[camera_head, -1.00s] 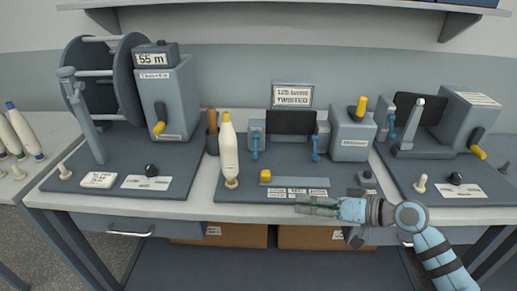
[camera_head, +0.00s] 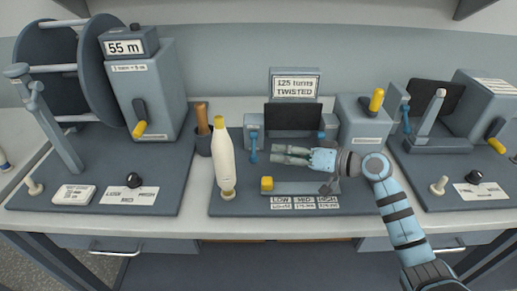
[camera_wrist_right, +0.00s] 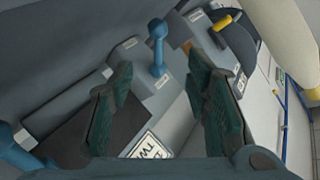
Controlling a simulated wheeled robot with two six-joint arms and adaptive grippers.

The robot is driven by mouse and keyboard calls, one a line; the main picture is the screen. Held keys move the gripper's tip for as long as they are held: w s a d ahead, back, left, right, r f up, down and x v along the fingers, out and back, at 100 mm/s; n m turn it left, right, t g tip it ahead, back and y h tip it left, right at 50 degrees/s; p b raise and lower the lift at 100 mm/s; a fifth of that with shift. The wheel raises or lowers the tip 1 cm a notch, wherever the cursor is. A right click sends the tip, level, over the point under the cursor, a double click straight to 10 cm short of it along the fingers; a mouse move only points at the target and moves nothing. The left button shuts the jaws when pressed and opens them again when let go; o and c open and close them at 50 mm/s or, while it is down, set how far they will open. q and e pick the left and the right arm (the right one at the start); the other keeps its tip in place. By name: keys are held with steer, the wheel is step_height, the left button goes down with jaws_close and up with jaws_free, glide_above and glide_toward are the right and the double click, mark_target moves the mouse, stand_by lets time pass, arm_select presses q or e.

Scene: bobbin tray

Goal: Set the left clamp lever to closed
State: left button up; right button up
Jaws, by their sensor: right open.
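The left clamp lever (camera_head: 253,147) is a blue bar with a rounded end on the left clamp of the twist tester (camera_head: 290,197); in the head view it hangs down. It also shows in the right wrist view (camera_wrist_right: 157,45), ahead of and between the fingertips, not gripped. My right gripper (camera_head: 280,154) is open and empty, to the right of this lever and pointing left. Its dark green fingers (camera_wrist_right: 160,75) stand apart in the wrist view. The right clamp lever (camera_head: 321,136) is partly hidden behind my right gripper. My left gripper is not in view.
A cream bobbin (camera_head: 225,160) stands upright left of the clamps, beside a dark cup (camera_head: 203,144) with a wooden handle. A yellow knob (camera_head: 267,183) is at the front. The yellow-handled crank box (camera_head: 360,122) stands right, and the dark panel (camera_head: 293,116) behind.

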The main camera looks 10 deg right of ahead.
mark_target(254, 149)
steer(key=x, duration=0.9)
steer(key=shift+w+f, duration=0.2)
steer(key=shift+f, duration=0.05)
steer(key=shift+s, duration=0.1)
steer(key=shift+r, duration=0.1)
steer(key=shift+a, duration=0.15)
jaws_close()
